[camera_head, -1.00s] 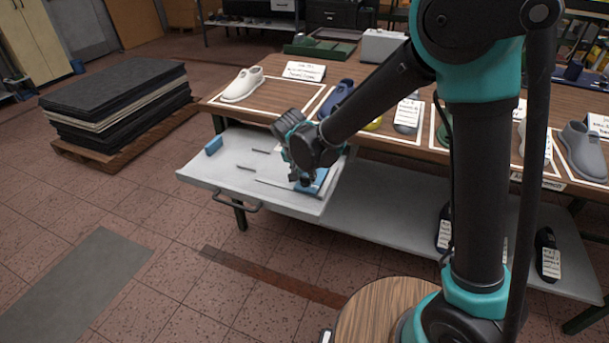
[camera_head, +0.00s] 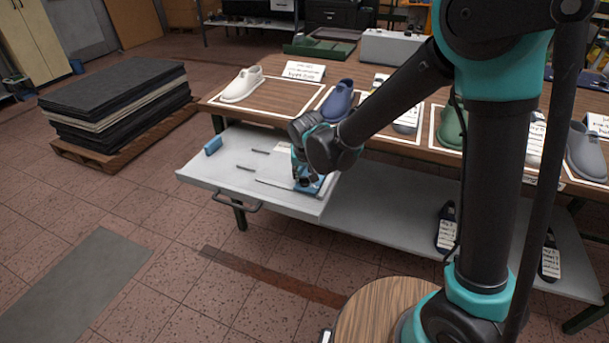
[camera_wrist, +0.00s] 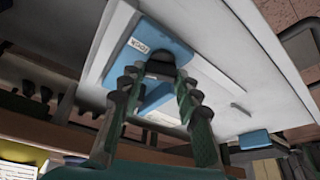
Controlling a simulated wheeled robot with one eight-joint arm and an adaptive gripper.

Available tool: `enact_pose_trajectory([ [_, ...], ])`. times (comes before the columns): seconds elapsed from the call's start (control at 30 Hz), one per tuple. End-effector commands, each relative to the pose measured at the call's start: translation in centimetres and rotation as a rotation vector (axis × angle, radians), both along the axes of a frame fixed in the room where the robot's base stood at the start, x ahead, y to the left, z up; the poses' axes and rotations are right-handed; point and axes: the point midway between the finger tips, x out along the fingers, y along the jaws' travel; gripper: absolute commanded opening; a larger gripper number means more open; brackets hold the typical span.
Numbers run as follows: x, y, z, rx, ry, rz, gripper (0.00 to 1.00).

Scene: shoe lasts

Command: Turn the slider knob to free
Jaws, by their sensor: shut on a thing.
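The slider is a blue block (camera_head: 318,188) at the right end of the pull-out white board, partly hidden by my gripper in the head view. In the wrist view the blue slider (camera_wrist: 172,37) carries a small white label with dark letters, too blurred to read surely. A dark round knob (camera_wrist: 167,60) stands on it. My gripper (camera_head: 304,180) points down at the slider. In the wrist view my gripper (camera_wrist: 158,78) has its two ridged fingers on either side of the knob, shut on it. The knob's pointing direction is hidden.
The white board (camera_head: 250,192) has a thin groove, small dark bars and another blue block (camera_head: 213,145) at its left end. A front handle (camera_head: 237,204) sticks out. The wooden table (camera_head: 285,97) behind holds shoe lasts and cards.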

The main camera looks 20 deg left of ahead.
Motion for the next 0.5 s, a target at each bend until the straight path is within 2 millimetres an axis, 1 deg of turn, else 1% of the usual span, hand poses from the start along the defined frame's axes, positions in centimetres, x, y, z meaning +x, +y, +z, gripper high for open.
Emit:
enact_pose_trajectory([
  [0.5,0.26,-0.33,0.00,0.002,0.001,0.487,0.04],
])
